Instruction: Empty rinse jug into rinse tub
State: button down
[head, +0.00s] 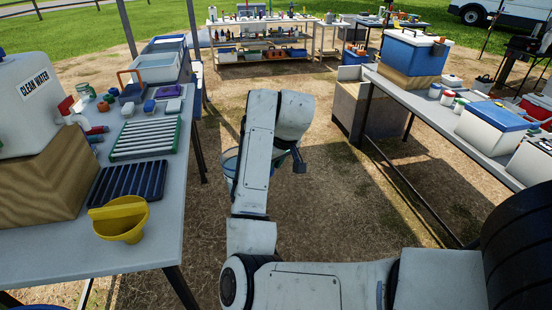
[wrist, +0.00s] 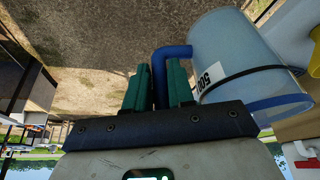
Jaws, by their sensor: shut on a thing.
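The rinse jug (wrist: 235,60), a translucent pale-blue vessel with a black band and a printed label, fills the upper right of the wrist view. My gripper (wrist: 160,80) has its green fingers shut on the jug's blue handle (wrist: 172,52). The jug hangs beside the fingers over bare ground. Whether it holds water cannot be told.
The left table (head: 150,235) bears a clean-water tank (head: 25,100), a yellow funnel (head: 122,219), a black rack (head: 127,181) and a green-edged rack (head: 147,139). The right table (head: 408,98) carries coolers. A stocked bench (head: 265,53) stands at the back. Open dirt lies between the tables.

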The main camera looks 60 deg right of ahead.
jog(key=w+a+f+n, duration=0.1)
jog(key=a+f, duration=0.4)
jog(key=a, duration=0.7)
jog(key=w+a+f+n+y, duration=0.1)
jog(key=a+f, duration=0.5)
jog(key=a, duration=0.6)
jog(key=w+a+f+n+y, duration=0.1)
jog(key=a+f, duration=0.4)
jog(key=a, duration=0.6)
jog(key=w+n, duration=0.1)
jog(key=n, duration=0.1)
jog(key=shift+w+a+f+n+t, duration=0.2)
jog(key=shift+w+a+n+t, duration=0.1)
jog(key=shift+a, duration=0.1)
